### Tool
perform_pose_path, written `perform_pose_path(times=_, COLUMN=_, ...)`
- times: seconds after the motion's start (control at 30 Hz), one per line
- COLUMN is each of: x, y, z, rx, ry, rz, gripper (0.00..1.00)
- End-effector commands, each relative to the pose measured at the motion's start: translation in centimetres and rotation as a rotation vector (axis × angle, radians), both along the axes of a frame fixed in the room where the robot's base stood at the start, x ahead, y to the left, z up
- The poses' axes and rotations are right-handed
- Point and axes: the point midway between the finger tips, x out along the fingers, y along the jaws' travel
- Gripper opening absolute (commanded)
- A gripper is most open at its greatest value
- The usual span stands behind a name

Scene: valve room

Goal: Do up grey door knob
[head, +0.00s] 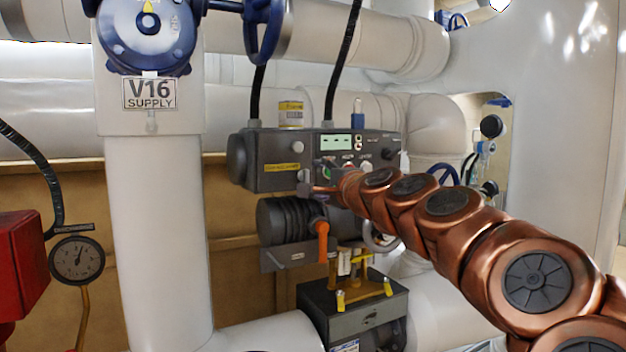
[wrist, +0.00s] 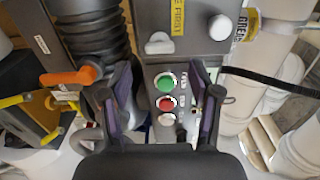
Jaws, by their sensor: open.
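A grey control box (head: 270,145) is mounted on the wall; it also shows in the wrist view (wrist: 197,50). In the wrist view a pale grey winged knob (wrist: 158,44) sits on its face, just beyond my fingertips and between their lines. A rounder pale knob (wrist: 221,27) is further right, past a yellow label; it shows in the head view (head: 297,147) too. I cannot tell for sure which one is the door knob. My gripper (wrist: 161,75) is open and empty in front of the panel; in the head view my gripper (head: 318,188) is small and partly merges with the box.
Green (wrist: 165,82) and red (wrist: 167,102) buttons lie between my fingers. An orange lever (head: 322,240) hangs below the box, near my left finger in the wrist view. A black cable (wrist: 265,80) passes right of the gripper. A large white pipe (head: 155,230) stands left.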

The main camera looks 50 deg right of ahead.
Motion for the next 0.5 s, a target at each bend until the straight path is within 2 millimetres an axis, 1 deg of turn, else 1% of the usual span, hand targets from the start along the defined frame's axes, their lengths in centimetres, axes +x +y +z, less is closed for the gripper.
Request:
perform_pose_path(times=0.03, x=-0.9, y=0.3, z=0.1, rx=-0.002, ry=-0.002, rz=-0.001, gripper=0.62)
perform_pose_path(times=0.1, x=-2.0, y=0.8, z=0.1, rx=-0.001, ry=-0.001, rz=0.000, gripper=0.62)
perform_pose_path(times=0.3, x=-4.7, y=1.6, z=0.1, rx=-0.001, ry=-0.001, rz=-0.002, gripper=0.62)
perform_pose_path(times=0.5, x=-6.3, y=2.2, z=0.1, rx=-0.002, ry=-0.002, rz=-0.002, gripper=0.62)
